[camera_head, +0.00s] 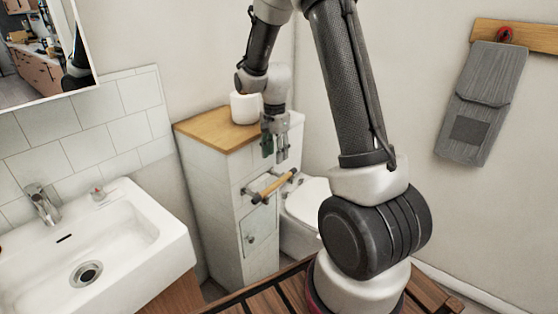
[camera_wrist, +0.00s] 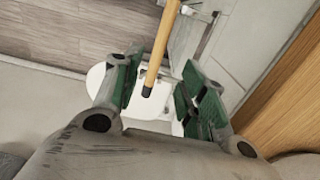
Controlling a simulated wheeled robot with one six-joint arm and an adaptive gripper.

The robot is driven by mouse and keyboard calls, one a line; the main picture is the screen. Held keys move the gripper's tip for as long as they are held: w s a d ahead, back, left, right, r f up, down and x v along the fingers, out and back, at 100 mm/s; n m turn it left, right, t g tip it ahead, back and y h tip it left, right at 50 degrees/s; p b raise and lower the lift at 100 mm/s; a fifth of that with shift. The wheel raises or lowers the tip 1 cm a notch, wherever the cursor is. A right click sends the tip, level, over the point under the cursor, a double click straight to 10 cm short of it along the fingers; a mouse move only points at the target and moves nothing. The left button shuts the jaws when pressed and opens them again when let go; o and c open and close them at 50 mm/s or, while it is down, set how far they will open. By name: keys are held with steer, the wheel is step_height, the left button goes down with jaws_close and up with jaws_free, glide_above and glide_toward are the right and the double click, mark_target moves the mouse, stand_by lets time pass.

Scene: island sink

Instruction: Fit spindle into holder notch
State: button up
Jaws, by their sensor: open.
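The spindle (camera_head: 274,187) is a light wooden rod with dark ends. It lies tilted in the head view at the metal holder (camera_head: 246,191) on the cabinet's side. My gripper (camera_head: 275,157) is open and empty, pointing down above the rod. In the wrist view the spindle (camera_wrist: 162,45) runs from the top edge down between the green-padded fingers of my gripper (camera_wrist: 156,68), its dark tip towards me. I see no finger touching it. A metal bracket of the holder (camera_wrist: 203,15) shows beside its far part. Whether either end sits in a notch I cannot tell.
A white roll (camera_head: 243,108) stands on the cabinet's wooden top (camera_head: 205,130), close behind my gripper. The white toilet (camera_head: 300,225) is right of the cabinet. The sink (camera_head: 120,240) is at left. A grey pouch (camera_head: 482,100) hangs on the right wall.

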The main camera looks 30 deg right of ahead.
steer(key=s+a+r+n+t, duration=0.1)
steer(key=s+r+n, duration=0.2)
steer(key=s+r, duration=0.35)
steer(key=s+r+n+t, duration=0.1)
steer(key=s+r+n, duration=0.25)
steer(key=r, duration=0.55)
steer(key=s+r+n+t, duration=0.1)
steer(key=s+r+n, duration=0.1)
steer(key=s, duration=0.6)
steer(key=s+r+n+t, duration=0.1)
steer(key=s+r+n, duration=0.2)
steer(key=s+n, duration=0.2)
steer(key=shift+s+a, duration=0.4)
steer(key=shift+s, duration=1.4)
steer(key=shift+r, duration=0.1)
